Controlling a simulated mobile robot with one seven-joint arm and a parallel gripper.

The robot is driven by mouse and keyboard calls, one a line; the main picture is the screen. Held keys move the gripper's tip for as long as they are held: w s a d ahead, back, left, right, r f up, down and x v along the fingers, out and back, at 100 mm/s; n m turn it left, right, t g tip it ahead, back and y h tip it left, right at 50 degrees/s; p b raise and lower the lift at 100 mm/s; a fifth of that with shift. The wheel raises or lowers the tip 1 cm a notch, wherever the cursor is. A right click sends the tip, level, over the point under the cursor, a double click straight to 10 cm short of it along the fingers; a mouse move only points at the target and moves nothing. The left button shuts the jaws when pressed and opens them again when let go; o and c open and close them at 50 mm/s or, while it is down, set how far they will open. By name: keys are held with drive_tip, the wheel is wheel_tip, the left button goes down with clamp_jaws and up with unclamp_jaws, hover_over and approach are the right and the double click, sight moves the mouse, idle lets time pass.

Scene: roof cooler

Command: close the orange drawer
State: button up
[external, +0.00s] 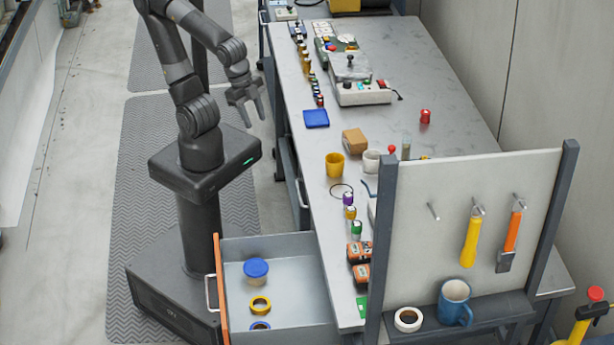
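The orange drawer (219,290) is pulled far out from the near end of the workbench, toward the left. Its orange front faces left and carries a pale bar handle (210,293). Inside lie a blue-lidded container (256,269), a yellow tape roll (260,304) and a blue roll partly cut off by the near wall. My gripper (252,117) hangs in the air left of the bench, well above and behind the drawer. Its fingers are apart and nothing shows between them.
My base stands close to the drawer's left side. The grey workbench (455,100) holds a control box (362,92), a yellow cup (335,165), a cardboard box (355,141) and several small items. A tool panel (450,210) rises at the near right. Textured matting covers the floor beside my base.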

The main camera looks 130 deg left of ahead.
drive_tip(key=w+d+f+m+g+y, duration=0.1)
drive_tip(key=d+f+m, duration=0.1)
drive_tip(key=d, duration=0.1)
drive_tip(key=w+d+f+m+g+y, duration=0.2)
drive_tip(key=d+f, duration=0.1)
drive_tip(key=d, duration=0.1)
drive_tip(key=w+d+f+m+g+y, duration=0.1)
drive_tip(key=w+d+f+m, duration=0.1)
drive_tip(key=d+m, duration=0.1)
drive_tip(key=shift+d+f, duration=0.15)
drive_tip(key=shift+d, duration=0.1)
clamp_jaws()
drive_tip(key=d+f+m+y, duration=0.6)
drive_tip(key=d+f, duration=0.3)
drive_tip(key=d, duration=0.3)
drive_tip(key=s+d+f+m+t+y, duration=0.1)
drive_tip(key=s+d+f+m+t, duration=0.55)
drive_tip(key=f, duration=0.35)
drive_tip(key=s+d+f+m+t+y, duration=0.2)
drive_tip(key=s+d+f+m+t, duration=0.45)
drive_tip(key=d+f, duration=0.2)
drive_tip(key=x, duration=1.4)
drive_tip(key=shift+a+f+n, duration=0.25)
drive_tip(key=shift+f+n, duration=0.15)
drive_tip(key=shift+f, duration=0.15)
